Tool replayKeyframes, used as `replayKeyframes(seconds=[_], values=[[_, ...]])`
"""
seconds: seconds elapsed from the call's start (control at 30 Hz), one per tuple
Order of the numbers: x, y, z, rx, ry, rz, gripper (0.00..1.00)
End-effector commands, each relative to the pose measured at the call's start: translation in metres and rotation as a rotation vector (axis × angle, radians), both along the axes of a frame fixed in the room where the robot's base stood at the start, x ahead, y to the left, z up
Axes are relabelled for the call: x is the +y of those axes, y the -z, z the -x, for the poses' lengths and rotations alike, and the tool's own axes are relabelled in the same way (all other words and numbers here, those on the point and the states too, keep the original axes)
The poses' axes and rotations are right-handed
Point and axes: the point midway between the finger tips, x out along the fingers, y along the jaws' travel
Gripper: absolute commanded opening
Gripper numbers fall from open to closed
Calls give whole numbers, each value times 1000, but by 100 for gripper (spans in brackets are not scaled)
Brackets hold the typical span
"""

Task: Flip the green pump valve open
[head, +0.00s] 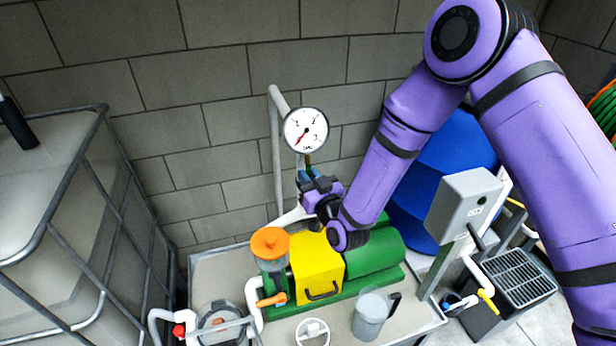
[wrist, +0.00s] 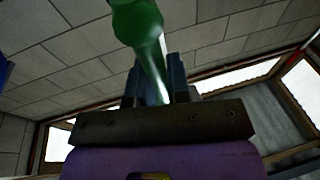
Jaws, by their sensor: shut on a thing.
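The green pump valve handle (wrist: 138,22) shows large at the top of the wrist view, with its narrow end running down between my gripper's fingers (wrist: 155,78). My gripper is shut on it. In the head view my gripper (head: 306,182) is at the pipe below the round pressure gauge (head: 306,130), above the yellow pump housing (head: 318,268). The handle is mostly hidden there by my gripper, so its angle is hard to tell.
An orange-capped filter (head: 270,244) stands left of the yellow housing, and a green motor (head: 376,254) lies right. A grey jug (head: 370,316) is in front. A blue barrel (head: 440,170) and grey switch box (head: 464,208) stand right. A caged tank (head: 60,220) is left.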

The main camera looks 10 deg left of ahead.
Motion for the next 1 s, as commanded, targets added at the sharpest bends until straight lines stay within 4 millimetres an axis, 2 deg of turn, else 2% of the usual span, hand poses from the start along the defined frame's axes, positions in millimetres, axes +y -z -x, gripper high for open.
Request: replayKeyframes(seconds=[0.07,0.1,0.2,0.57,0.67,1.0], values=[[-1,2,0,4,1,2,0],[-1,2,0,4,1,2,24],[-1,1,0,3,1,3,43],[-4,2,4,3,0,3,43],[-11,4,12,3,0,3,43],[-53,13,57,5,1,4,43]])
